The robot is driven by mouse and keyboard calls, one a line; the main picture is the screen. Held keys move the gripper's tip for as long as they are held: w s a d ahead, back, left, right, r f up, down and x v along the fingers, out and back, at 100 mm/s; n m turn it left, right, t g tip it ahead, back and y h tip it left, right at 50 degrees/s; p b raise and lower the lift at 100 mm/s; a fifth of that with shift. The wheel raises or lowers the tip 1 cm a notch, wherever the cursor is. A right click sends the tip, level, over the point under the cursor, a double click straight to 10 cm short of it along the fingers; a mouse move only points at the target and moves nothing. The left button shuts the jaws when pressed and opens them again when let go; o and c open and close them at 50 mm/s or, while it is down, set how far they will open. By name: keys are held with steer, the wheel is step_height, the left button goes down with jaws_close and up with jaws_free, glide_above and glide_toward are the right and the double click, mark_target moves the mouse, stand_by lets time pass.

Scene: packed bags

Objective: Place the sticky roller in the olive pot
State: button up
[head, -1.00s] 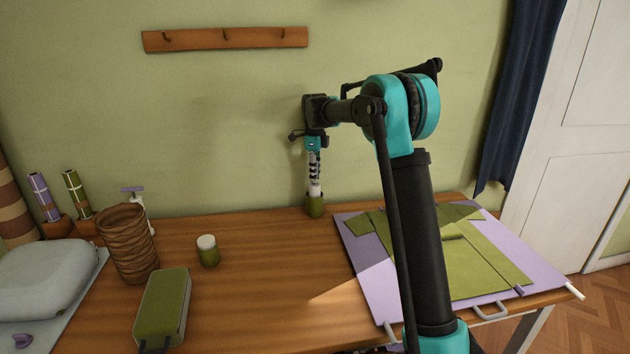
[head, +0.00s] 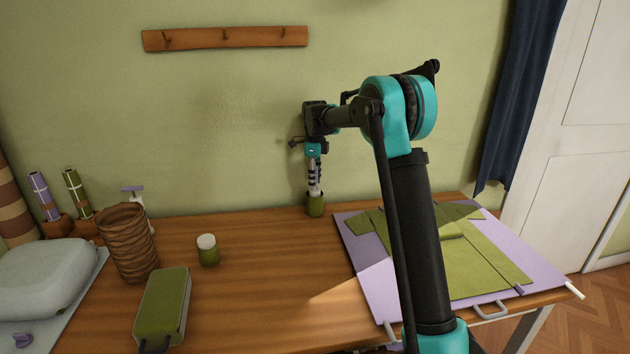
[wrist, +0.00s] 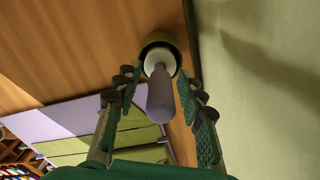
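The olive pot (head: 316,206) stands upright at the back of the table near the wall; its rim also shows in the wrist view (wrist: 158,36). The sticky roller (wrist: 160,97) has a lilac handle and a white roller end. Its white end is inside the pot's mouth and its handle points up toward the wrist camera. My gripper (head: 314,180) is directly above the pot, pointing down. Its two green-padded fingers are on either side of the handle, with gaps showing, so it looks open. How deep the roller sits is hidden.
A white-lidded olive jar (head: 208,251), an olive case (head: 162,308) and a brown ribbed basket (head: 128,243) stand to the left. A lilac board (head: 365,270) with a folded olive garment (head: 480,262) lies to the right. The table between is clear.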

step_height(320, 180, up, 12)
steer(key=shift+r, duration=0.15)
stand_by(0.3)
steer(key=shift+a, duration=0.1)
